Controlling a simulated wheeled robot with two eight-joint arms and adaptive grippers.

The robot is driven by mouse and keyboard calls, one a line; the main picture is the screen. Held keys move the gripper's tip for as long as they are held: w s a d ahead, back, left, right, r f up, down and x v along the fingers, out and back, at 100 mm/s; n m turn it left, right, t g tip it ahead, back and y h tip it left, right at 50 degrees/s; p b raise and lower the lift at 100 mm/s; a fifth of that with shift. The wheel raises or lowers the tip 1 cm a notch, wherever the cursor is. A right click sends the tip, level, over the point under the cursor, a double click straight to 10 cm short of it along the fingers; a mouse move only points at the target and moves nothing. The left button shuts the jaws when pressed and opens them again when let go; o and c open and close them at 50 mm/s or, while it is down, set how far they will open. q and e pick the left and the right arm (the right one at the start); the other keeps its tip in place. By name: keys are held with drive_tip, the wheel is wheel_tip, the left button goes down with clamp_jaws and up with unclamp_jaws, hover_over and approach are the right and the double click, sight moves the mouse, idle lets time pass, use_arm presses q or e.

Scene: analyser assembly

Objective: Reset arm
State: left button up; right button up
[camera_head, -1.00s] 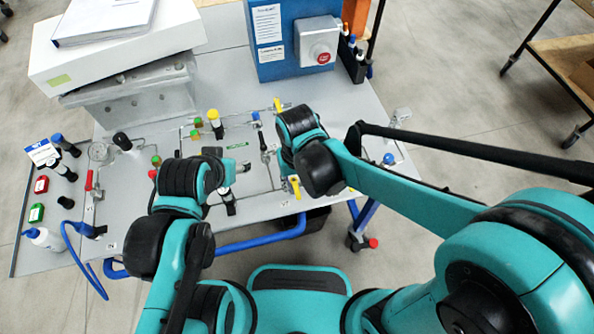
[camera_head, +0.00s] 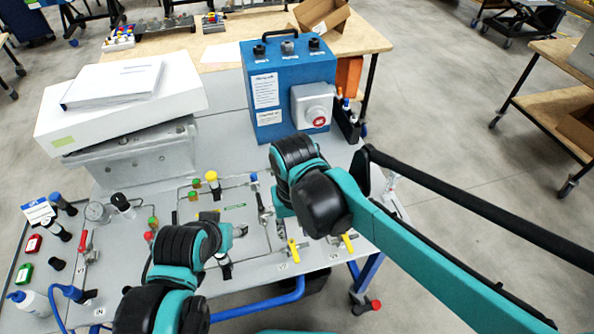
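The grey analyser panel (camera_head: 226,213) lies flat on the table, with small valves, tubes and fittings on it. My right gripper (camera_head: 281,227) hangs over the panel's right part, mostly hidden behind my black and teal wrist. My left gripper (camera_head: 238,230) is over the panel's middle, its tip just showing past my dark wrist. The finger gaps of both are too small or hidden to judge. I see nothing held in either. Yellow valve handles (camera_head: 293,250) show below my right wrist.
A white box (camera_head: 120,110) with a binder stands at the back left. Bottles and red and green parts (camera_head: 33,243) line the left edge. A wooden table (camera_head: 215,55) is behind.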

drive_tip(key=shift+d, duration=0.1)
drive_tip(key=d+m+t, duration=0.3)
drive_tip(key=d+t, duration=0.4)
drive_tip(key=d, duration=1.2)
drive_tip(key=shift+s+d, duration=0.2)
drive_tip(key=shift+d, duration=0.15)
